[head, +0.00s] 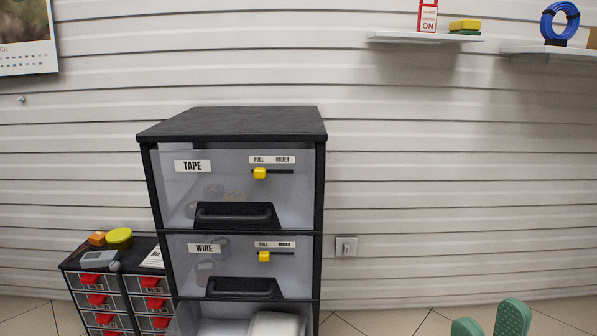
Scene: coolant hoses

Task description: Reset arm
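My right gripper (490,323) shows only as two green fingertips at the bottom right edge. The fingertips stand apart with nothing visible between them, and the rest of the gripper is below the frame. It is to the right of the dark drawer cabinet (235,122), in front of the floor and wall. My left gripper is not in view. The cabinet has a TAPE drawer (178,205) and a WIRE drawer (182,270), both looking shut, each with a black handle and a yellow slider.
Below the WIRE drawer, a lower compartment is partly in view with a white rounded shape at the bottom edge. A small red-handled drawer unit (98,281) stands left. Wall shelves (425,38) hold a blue coil (547,22) and other items. Floor right of the cabinet looks clear.

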